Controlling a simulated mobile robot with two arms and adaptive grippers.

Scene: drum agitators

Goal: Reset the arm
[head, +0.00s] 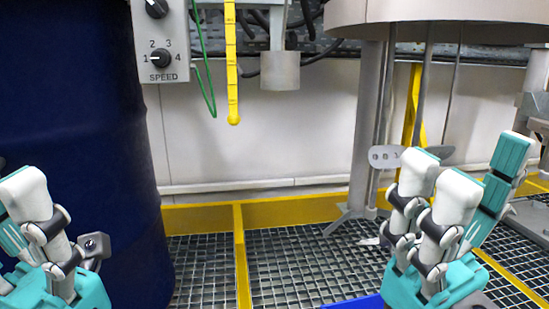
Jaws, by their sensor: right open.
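My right gripper (466,172) is in the lower right of the head view. Its white and teal fingers point up and stand apart, with nothing between them. My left gripper (24,198) is at the lower left edge, in front of the dark blue drum (75,110). It is partly cut off by the frame, so I cannot tell how far its fingers are apart. No object shows in it.
A grey control box (161,40) with SPEED knobs hangs beside the drum. A yellow ruled rod (232,60) and a grey cylinder (280,71) hang above the grated floor (300,255). A stirrer stand (368,130) is right of centre. A blue object (355,303) shows at the bottom.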

